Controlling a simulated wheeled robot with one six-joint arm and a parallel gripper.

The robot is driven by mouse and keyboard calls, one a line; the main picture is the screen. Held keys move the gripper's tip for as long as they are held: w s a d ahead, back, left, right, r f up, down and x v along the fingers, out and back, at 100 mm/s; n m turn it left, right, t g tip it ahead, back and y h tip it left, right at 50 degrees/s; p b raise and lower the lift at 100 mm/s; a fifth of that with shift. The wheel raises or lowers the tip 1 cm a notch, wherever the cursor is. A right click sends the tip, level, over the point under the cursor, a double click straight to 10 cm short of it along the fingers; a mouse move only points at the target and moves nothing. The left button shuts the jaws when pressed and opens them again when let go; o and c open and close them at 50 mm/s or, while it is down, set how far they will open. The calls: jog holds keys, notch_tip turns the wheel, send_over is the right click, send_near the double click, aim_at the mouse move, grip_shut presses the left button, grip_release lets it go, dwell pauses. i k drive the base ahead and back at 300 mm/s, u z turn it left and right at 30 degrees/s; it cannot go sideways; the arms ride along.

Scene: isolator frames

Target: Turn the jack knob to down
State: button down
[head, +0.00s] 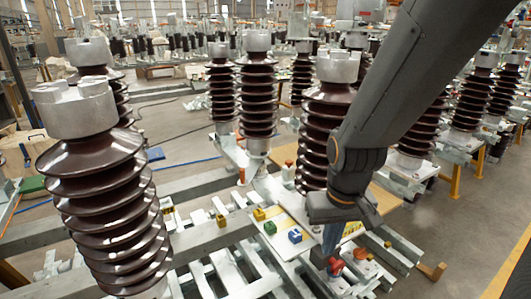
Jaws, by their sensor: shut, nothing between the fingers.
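I cannot tell for certain which part is the jack knob. A row of small coloured knob-like pieces lies on a pale plate (287,222) on the metal frame: yellow (259,214), green (270,228) and blue (295,235). A red piece (336,266) shows right below my gripper (331,250). My gripper points down at the right end of this row and is shut and empty. Its fingertips are close to the red piece, but I cannot tell whether they touch it. The tips are small and partly hidden by the wrist.
A tall brown ribbed insulator (105,210) with a grey cap stands at the left. Another (322,125) stands just behind my arm, and several more fill the background. Slatted metal beams (225,270) lie in front. Open grey floor (455,225) is at the right.

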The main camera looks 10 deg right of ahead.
aim_at(337, 267)
jog(key=z, duration=1.3)
jog(key=k, duration=1.2)
jog(key=u, duration=1.35)
jog(key=i, duration=0.5)
